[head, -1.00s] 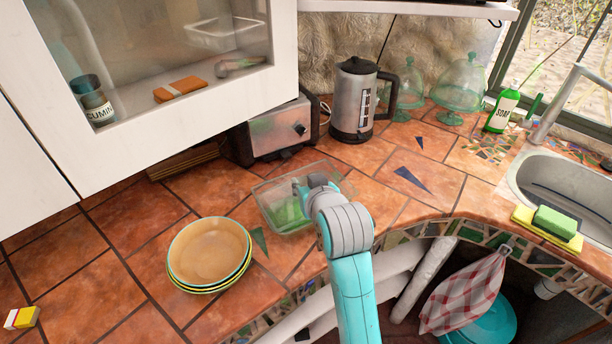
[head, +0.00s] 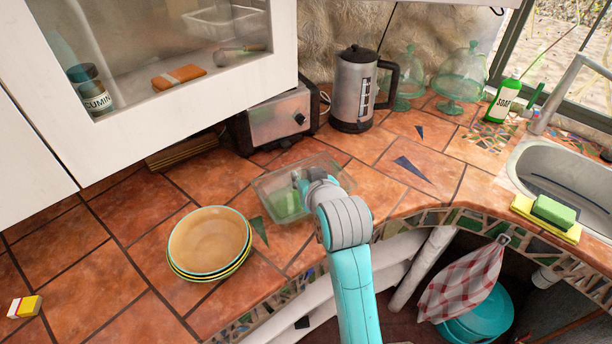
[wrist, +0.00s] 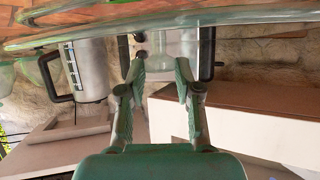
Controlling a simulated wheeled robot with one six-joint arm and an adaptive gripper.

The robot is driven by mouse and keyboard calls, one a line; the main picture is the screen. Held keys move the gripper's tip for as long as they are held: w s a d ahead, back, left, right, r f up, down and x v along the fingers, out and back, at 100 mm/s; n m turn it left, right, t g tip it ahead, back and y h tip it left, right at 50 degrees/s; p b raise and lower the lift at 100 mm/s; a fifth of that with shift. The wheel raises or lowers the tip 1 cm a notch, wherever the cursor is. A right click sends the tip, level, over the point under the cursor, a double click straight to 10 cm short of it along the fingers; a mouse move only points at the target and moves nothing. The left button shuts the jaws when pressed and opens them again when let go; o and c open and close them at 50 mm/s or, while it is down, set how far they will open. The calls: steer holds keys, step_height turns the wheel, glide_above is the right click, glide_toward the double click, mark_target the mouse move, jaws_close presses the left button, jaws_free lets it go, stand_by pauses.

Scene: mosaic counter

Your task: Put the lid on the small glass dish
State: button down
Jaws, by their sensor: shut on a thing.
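The small glass dish (head: 265,204) is a clear rectangular container on the tiled counter, with something green inside it or seen through it. My gripper is over the dish in the head view, its fingertips largely hidden by the wrist. In the wrist view my gripper (wrist: 160,72) has its fingers closed in around a clear glass piece, which looks like the lid. Clear glass with a long rim (wrist: 230,20) crosses the top of that view. I cannot tell the lid's edge from the dish's rim, nor whether they touch.
Stacked bowls (head: 208,245) stand left of the dish. A toaster (head: 275,125) and a kettle (head: 352,95) are behind it. Glass domes (head: 462,75), a soap bottle (head: 503,102) and the sink (head: 565,170) are to the right. The counter's front edge is close.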

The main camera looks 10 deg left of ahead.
steer(key=shift+f, duration=0.5)
stand_by(1.1)
steer(key=shift+c, duration=1.2)
jaws_free()
steer(key=shift+r, duration=3.5)
